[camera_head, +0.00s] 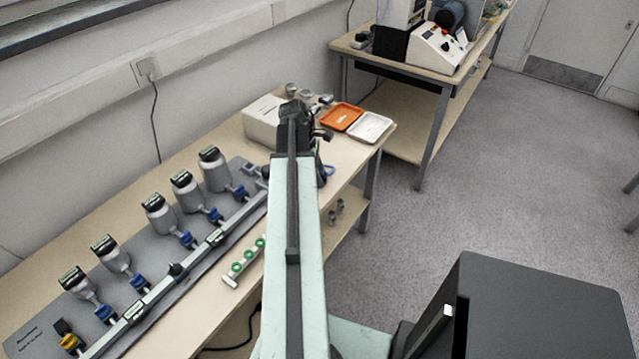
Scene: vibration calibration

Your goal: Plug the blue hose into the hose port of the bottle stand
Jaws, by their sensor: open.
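My arm reaches up the middle of the view over the near workbench. My gripper (322,135) is at its far end, small and dark, partly hidden by the arm; it is open, with nothing visibly held. Several grey bottles (161,217) with black caps stand in a row on a grey base plate (48,318), probably the bottle stand. Blue fittings (189,241) sit before them along a rail. I cannot make out the hose port.
A white box (262,125) stands behind my arm, with metal cups (292,90) nearby. Orange (341,117) and white (370,127) trays lie at the bench's right end. A rack with green rings (247,258) is near the front edge. Open floor lies right.

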